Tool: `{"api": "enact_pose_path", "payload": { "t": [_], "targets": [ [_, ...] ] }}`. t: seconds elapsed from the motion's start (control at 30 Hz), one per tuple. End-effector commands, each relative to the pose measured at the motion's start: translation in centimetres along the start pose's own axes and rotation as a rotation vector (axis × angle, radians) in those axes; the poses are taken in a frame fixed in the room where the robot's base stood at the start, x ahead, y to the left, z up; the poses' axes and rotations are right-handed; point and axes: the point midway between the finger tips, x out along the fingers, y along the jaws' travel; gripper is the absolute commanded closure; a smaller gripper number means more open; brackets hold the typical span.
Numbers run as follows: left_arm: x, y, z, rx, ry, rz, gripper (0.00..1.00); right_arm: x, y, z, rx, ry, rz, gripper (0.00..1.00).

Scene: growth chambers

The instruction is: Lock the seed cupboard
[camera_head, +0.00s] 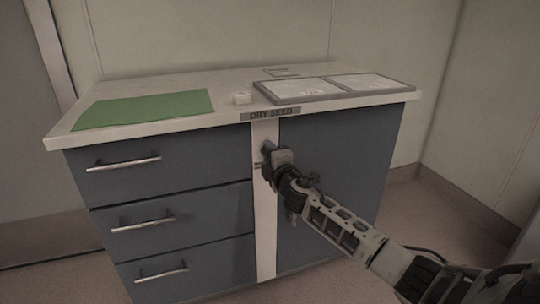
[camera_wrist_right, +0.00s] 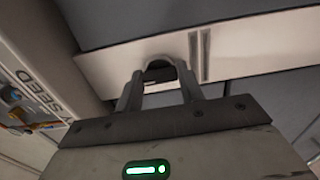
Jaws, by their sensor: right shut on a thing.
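The seed cupboard (camera_head: 340,165) is a blue-grey door below the right half of a white counter, under a "DRY SEED" label (camera_head: 270,114). A pale vertical strip (camera_head: 265,240) runs beside the door; it also shows in the right wrist view (camera_wrist_right: 260,42). My right gripper (camera_head: 268,158) is at the upper part of this strip. In the right wrist view its fingers (camera_wrist_right: 160,85) are shut on a small rounded piece (camera_wrist_right: 158,68) at the strip. The fingers hide most of the piece, so I cannot tell its exact shape. My left gripper is not in view.
Several drawers with bar handles (camera_head: 123,163) fill the left half of the unit. Open floor (camera_head: 440,225) shows to the right.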

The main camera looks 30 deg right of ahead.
Motion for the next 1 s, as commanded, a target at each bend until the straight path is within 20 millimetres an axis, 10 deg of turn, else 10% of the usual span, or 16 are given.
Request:
{"api": "enact_pose_path", "payload": {
  "t": [0.1, 0.53, 1.0],
  "targets": [
    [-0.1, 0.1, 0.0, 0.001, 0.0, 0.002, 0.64, 0.0, -0.1, 0.0, -0.004, 0.0, -0.002, 0.4],
    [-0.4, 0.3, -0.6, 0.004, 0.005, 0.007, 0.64, -1.0, 0.0, 0.0, -0.002, 0.002, -0.002, 0.4],
    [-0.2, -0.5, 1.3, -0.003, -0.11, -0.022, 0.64, -11.3, 0.0, 0.0, -0.002, 0.002, -0.005, 0.4]
  ]
}}
